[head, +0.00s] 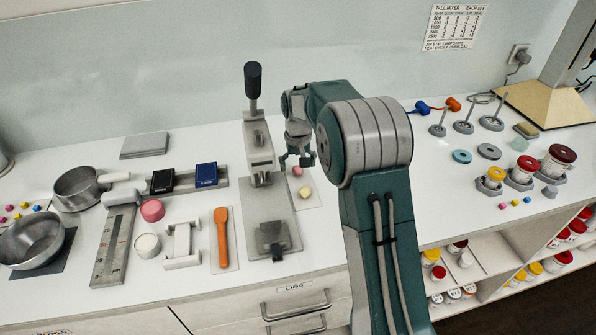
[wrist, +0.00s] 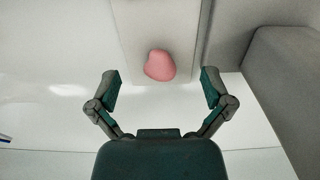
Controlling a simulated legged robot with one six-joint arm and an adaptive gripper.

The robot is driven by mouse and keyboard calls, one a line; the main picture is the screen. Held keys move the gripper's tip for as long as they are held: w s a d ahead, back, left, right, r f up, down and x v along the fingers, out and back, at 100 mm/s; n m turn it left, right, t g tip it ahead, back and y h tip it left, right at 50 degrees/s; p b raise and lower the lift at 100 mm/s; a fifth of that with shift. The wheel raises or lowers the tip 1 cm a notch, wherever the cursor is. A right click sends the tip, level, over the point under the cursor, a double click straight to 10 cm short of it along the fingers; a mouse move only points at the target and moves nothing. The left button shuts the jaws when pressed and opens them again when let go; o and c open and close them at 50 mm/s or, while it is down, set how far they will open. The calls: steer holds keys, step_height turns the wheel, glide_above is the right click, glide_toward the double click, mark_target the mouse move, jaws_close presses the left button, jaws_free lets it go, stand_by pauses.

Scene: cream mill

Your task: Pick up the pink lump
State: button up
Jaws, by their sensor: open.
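The pink lump (wrist: 160,65) lies on a pale flat mat (wrist: 133,38) in the wrist view, between and a little beyond my fingertips. My gripper (wrist: 160,88) is open and empty, its two fingers spread on either side of the lump and apart from it. In the head view my gripper (head: 297,163) hangs over the bench, and the pink lump (head: 297,171) shows just under it. A yellowish lump (head: 305,192) sits in front of it on the same mat.
A lever press (head: 262,170) stands just left of my gripper. Jars (head: 522,170) and stirrers (head: 463,127) stand at the right.

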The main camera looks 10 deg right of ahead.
steer(key=shift+f, duration=0.6)
steer(key=c, duration=1)
steer(key=shift+r, duration=0.1)
steer(key=shift+c, duration=0.2)
